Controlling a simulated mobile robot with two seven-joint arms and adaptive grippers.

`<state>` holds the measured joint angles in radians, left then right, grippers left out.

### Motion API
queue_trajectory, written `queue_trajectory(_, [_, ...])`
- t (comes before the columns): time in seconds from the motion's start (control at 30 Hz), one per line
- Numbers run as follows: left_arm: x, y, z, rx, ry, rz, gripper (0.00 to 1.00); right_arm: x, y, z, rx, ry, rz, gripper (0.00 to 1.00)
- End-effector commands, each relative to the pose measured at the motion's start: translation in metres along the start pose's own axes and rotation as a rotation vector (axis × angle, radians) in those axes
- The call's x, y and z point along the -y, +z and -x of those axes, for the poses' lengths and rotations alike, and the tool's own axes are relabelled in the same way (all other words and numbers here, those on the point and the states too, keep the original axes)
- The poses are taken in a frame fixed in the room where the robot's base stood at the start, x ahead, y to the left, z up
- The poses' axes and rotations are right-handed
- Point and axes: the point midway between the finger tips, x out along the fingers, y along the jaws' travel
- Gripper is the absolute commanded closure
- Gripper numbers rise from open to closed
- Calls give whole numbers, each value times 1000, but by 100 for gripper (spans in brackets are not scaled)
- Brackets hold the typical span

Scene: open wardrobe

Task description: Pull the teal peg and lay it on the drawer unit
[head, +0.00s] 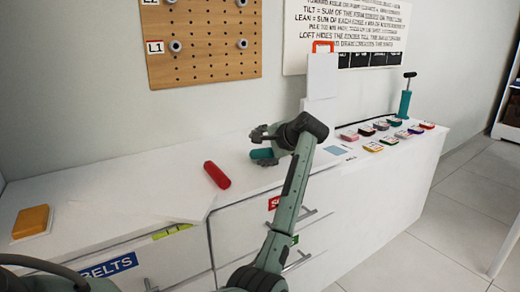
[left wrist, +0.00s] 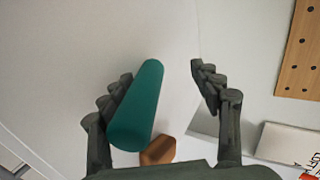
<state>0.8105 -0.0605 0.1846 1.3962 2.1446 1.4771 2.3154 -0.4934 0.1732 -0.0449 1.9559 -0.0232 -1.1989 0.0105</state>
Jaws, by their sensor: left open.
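The teal peg (head: 261,154) shows in the head view at the top of the white drawer unit (head: 120,172), partly hidden by my left gripper (head: 262,142). In the left wrist view the teal peg (left wrist: 138,105) lies between the spread fingers of my left gripper (left wrist: 162,85), close to the left finger. The right finger is clear of it. I cannot tell whether the left finger touches it. A red peg (head: 217,175) lies on the unit to the left of the gripper. My right gripper is not in view.
A yellow block (head: 31,221) lies at the left end of the unit. Several coloured tiles (head: 373,147) and a teal pump-like object (head: 405,103) are at the right. A brown piece (left wrist: 158,151) shows beneath the peg.

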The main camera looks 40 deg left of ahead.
Motion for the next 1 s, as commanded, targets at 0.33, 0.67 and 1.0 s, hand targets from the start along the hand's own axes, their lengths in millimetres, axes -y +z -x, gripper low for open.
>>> queue_trajectory(0.33, [3, -1, 5, -2, 1, 1, 36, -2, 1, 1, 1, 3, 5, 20])
queue_trajectory(0.67, [17, -1, 27, -2, 2, 1, 36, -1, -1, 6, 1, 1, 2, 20])
queue_trajectory(1.0, [32, -1, 50, -2, 0, 0, 36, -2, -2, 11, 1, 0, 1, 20])
